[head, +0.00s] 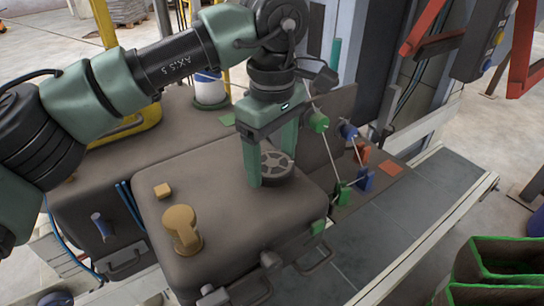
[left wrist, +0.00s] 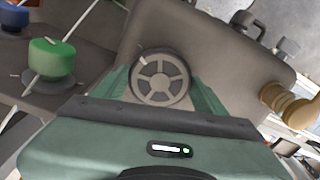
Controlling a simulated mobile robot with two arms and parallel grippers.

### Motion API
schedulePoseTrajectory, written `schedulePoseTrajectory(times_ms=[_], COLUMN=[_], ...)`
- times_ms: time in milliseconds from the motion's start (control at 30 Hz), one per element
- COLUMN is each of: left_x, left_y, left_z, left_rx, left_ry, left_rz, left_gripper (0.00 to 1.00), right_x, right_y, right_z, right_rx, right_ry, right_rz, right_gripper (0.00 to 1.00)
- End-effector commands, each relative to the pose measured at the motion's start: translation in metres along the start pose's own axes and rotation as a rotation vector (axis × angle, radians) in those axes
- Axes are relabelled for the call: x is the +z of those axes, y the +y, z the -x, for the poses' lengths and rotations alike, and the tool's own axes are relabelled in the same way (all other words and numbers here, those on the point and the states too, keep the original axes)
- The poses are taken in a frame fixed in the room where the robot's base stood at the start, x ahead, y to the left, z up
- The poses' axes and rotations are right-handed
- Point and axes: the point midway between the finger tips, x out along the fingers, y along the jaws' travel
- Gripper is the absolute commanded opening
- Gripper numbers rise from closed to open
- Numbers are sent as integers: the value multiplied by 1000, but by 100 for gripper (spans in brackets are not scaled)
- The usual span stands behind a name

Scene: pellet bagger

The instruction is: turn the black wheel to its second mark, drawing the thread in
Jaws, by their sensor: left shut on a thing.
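The black wheel (head: 277,164) is a dark, spoked disc lying on top of the brown machine housing (head: 240,225). In the left wrist view the wheel (left wrist: 161,77) shows its spokes and a pale mark at the upper left of its face. My left gripper (head: 270,160) points down with its two green fingers on opposite sides of the wheel, shut on its rim. The pale thread (head: 328,150) runs past a green spool (head: 318,122), a blue spool (head: 348,131) and a lower green piece (head: 342,193). My right gripper is not in view.
A yellow knob (head: 181,229) and a small yellow block (head: 162,190) stand on the housing, left of the wheel. A white and blue container (head: 210,88) stands behind. Grey conveyor plates (head: 415,220) lie at right, and a green-rimmed crate (head: 500,260) is at lower right.

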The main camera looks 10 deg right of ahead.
Motion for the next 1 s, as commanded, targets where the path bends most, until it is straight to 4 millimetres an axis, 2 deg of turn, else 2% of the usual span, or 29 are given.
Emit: schedulePoseTrajectory(times_ms=[100,133,200,567,667,1000], left_x=[0,0,0,0,0,0], left_y=[0,0,0,0,0,1], left_z=[0,0,0,3,12,68], left_rx=[1,1,1,1,1,2], left_ry=[0,0,0,1,1,1], left_rz=[1,1,1,2,2,3], left_gripper=[31,74,94,94,94,94], right_x=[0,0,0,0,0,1], right_y=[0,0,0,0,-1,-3], right_z=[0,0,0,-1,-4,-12], right_rx=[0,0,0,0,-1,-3], right_ry=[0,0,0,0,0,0], right_rz=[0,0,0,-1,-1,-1], right_gripper=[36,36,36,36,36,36])
